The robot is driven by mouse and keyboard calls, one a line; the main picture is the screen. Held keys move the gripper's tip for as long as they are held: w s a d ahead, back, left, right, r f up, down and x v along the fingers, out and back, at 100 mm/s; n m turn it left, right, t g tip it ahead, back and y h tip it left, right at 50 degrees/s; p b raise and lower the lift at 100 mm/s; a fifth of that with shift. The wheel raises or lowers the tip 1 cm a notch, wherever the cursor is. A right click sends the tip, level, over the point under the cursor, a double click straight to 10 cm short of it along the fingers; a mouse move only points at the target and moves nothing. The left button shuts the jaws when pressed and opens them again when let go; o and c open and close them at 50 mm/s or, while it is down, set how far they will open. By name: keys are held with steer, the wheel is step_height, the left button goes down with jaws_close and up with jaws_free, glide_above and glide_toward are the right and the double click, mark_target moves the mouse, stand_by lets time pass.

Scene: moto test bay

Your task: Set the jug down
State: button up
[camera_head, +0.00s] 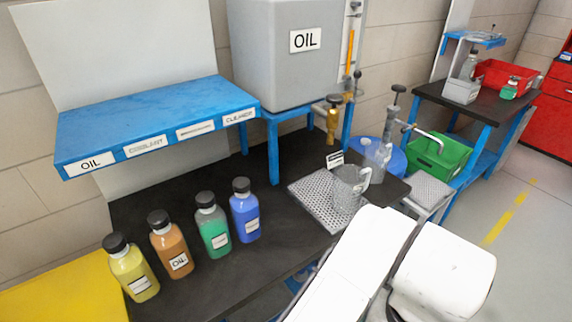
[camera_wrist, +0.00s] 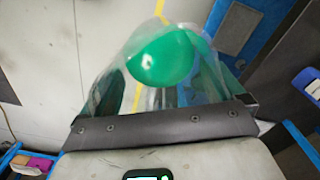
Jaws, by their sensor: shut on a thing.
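In the wrist view a clear jug (camera_wrist: 120,62) fills the middle, with a round green patch inside it that looks like green liquid. My gripper (camera_wrist: 165,100) is shut on this jug; its dark edge lies across the lower picture and the fingertips are hard to make out. Floor with a yellow line shows behind and through the jug. In the head view the white arm covers my gripper and the held jug. Another clear jug (camera_head: 348,187) stands upright on a perforated metal grate (camera_head: 314,197) there, with a further clear jug (camera_head: 377,158) behind it.
Yellow, orange, green and blue bottles (camera_head: 212,225) stand on the black bench (camera_head: 270,262). A grey OIL tank (camera_head: 280,70) with a brass tap is behind. A green bin (camera_head: 437,157) and a smaller perforated stand (camera_head: 430,190) are right of the bench.

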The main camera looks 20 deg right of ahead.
steer(key=w+f+n, duration=0.4)
steer(key=w+f, duration=0.3)
steer(key=f, duration=0.3)
steer(key=w+a+f+n, duration=0.1)
steer(key=w+f+n, duration=0.4)
steer(key=f, duration=0.6)
steer(key=w, duration=0.2)
steer(key=shift+w+f, duration=0.25)
steer(key=shift+w, duration=0.05)
steer(key=shift+a, duration=0.25)
steer(key=shift+d, duration=0.1)
